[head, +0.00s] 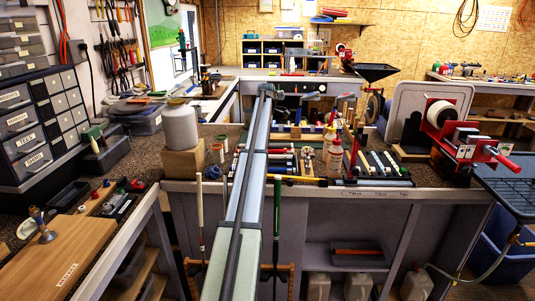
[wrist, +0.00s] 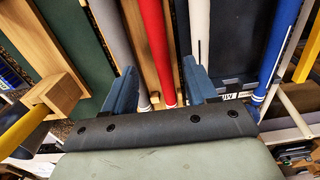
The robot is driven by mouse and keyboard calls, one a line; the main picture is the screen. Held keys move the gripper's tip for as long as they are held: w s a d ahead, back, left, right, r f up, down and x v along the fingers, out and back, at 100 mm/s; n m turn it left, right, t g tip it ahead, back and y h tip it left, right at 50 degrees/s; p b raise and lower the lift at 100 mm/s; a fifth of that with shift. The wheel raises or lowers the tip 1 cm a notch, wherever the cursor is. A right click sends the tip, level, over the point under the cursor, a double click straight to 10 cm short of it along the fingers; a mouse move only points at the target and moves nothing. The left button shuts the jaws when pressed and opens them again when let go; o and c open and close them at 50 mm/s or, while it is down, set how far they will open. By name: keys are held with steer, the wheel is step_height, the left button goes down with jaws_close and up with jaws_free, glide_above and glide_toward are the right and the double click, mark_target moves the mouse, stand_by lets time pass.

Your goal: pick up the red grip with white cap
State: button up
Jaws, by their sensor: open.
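In the wrist view, a long red grip (wrist: 157,45) lies between the two blue fingers of my gripper (wrist: 160,72). The fingers are spread apart, with a gap on both sides of the red grip. In the head view my arm reaches over the bench, and the fingers are too small to tell.
A blue grip (wrist: 275,55) lies further right in the wrist view. A wooden block (wrist: 58,95) with a yellow bar stands at left.

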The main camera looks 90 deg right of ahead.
mark_target(269, 151)
steer(key=shift+s+f, duration=0.15)
steer(key=shift+f, duration=1.35)
steer(key=shift+s+f, duration=0.1)
steer(key=shift+f, duration=1.4)
steer(key=shift+c, duration=0.3)
steer(key=c, duration=0.9)
steer(key=shift+r, duration=0.15)
steer(key=shift+c, duration=0.2)
steer(key=shift+r, duration=0.6)
step_height(269, 151, up, 9)
steer(key=a+f+h, duration=0.1)
steer(key=a, duration=1)
steer(key=shift+s+a+f, duration=0.15)
steer(key=shift+s+a, duration=0.05)
steer(key=shift+a, duration=0.1)
